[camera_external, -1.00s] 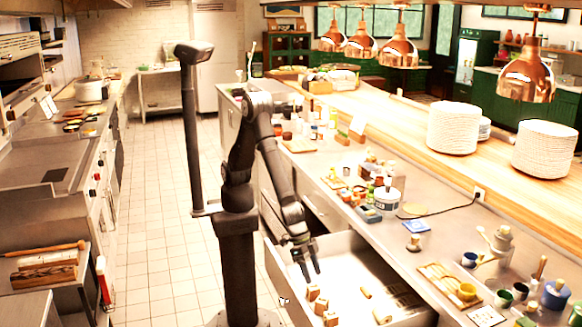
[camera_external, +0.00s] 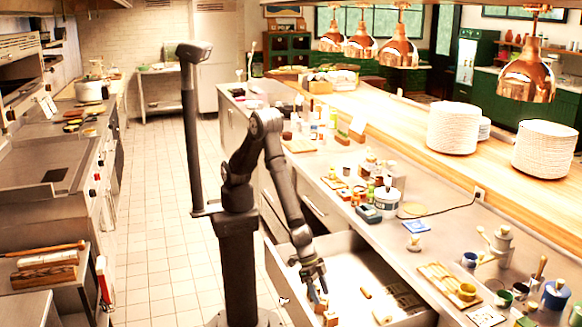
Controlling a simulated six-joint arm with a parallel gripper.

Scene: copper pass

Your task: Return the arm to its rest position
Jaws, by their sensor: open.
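My arm stands on a dark column in the aisle, bent at the elbow, and reaches down over the open drawer (camera_external: 350,262). My gripper (camera_external: 317,287) is open and points down just above small wooden blocks near the drawer's left side. One block (camera_external: 330,318) shows at the drawer's near edge, and another block (camera_external: 321,305) is just below the fingers. The fingers partly cover this spot, so I cannot tell whether they touch a block. Nothing clearly shows between the fingers.
The steel counter (camera_external: 440,258) on the right holds jars, tubs, a blue card (camera_external: 416,226) and a wooden tray (camera_external: 440,280). Plate stacks (camera_external: 452,128) stand on the wooden pass under copper lamps (camera_external: 527,75). The tiled aisle (camera_external: 160,230) left of the column is clear.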

